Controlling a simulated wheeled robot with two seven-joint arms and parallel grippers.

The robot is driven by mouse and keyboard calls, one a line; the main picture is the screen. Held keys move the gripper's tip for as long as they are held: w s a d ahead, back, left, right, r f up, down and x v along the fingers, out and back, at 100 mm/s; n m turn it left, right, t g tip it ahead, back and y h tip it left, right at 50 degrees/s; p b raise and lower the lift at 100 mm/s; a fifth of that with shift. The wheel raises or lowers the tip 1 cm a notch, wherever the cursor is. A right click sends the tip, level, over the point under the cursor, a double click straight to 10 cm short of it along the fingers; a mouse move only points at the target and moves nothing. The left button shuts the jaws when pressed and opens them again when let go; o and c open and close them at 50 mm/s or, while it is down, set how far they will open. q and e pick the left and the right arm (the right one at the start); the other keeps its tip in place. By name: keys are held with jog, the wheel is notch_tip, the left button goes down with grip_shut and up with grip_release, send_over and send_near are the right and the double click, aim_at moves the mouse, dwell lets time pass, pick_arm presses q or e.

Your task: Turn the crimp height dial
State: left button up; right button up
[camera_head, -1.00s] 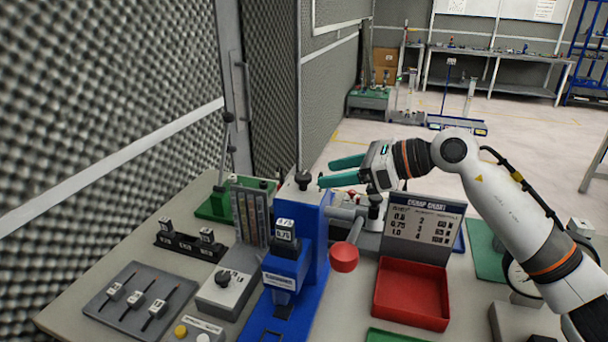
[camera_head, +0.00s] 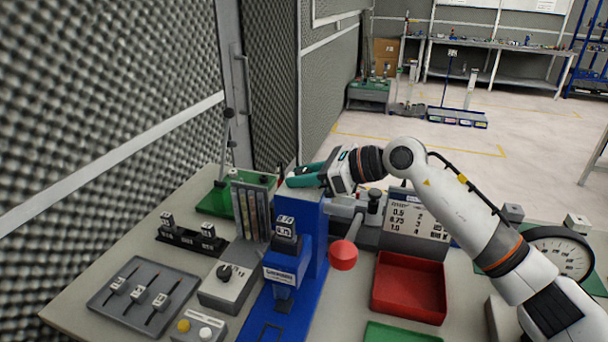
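A blue crimp press (camera_head: 312,225) stands on the bench, with small number blocks on its front. My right gripper (camera_head: 291,175) lies over the top of the press, its green fingers pointing left. The fingers are a little apart at the place of the black knob on top of the press, which they now mostly hide. I cannot tell whether they grip it. A grey box with a black rotary dial (camera_head: 225,272) sits left of the press, clear of the gripper. Which one is the crimp height dial is not readable. My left gripper is not in view.
The press lever with a red ball (camera_head: 343,255) juts out in front, below my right arm. A red tray (camera_head: 409,288) and a chart board (camera_head: 418,214) stand to the right. A rack of vertical strips (camera_head: 252,207) stands close left of the press.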

jog(key=shift+c, duration=0.8)
jog(key=shift+w+f+n+g+y+b, duration=0.1)
jog(key=shift+n+g+y+b, duration=0.3)
jog(key=shift+n+g+b, duration=0.7)
jog(key=n+g+b, duration=0.1)
jog(key=n+g, duration=0.1)
jog(key=shift+g, duration=0.4)
jog(key=shift+r+n+g, duration=0.25)
jog(key=shift+n+g, duration=1.55)
jog(key=shift+g, duration=0.2)
jog(key=shift+h, duration=0.3)
jog(key=o, duration=1)
jog(key=shift+f, duration=0.1)
jog(key=shift+c, duration=0.2)
